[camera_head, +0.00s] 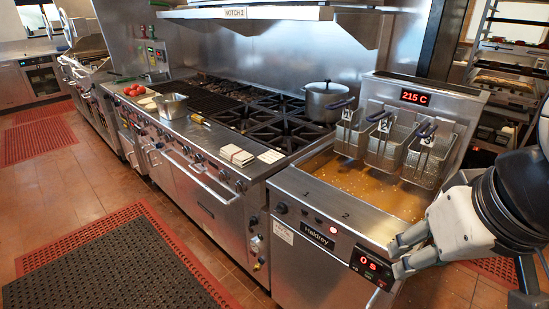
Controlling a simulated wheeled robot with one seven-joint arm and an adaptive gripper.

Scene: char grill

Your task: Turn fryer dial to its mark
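The steel fryer (348,212) stands at the right, with oil in its vat. A small dark round knob (281,208) sits at the left of its front panel and looks like the dial; its pointer and marks are too small to read. My gripper (395,258) is at the right end of the same panel, by a red display (372,265) reading 0 s. Its two grey fingers are apart with nothing visible between them, and it is well to the right of the knob. I cannot tell whether the fingers touch the panel.
A sign (235,12) on the hood reads "NOTCH 2". Several numbered baskets (385,143) hang over the oil beneath a 215 C display (415,97). A range (205,185) with a pot (326,102) adjoins the fryer at left. The floor has mats (110,270); the aisle looks clear.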

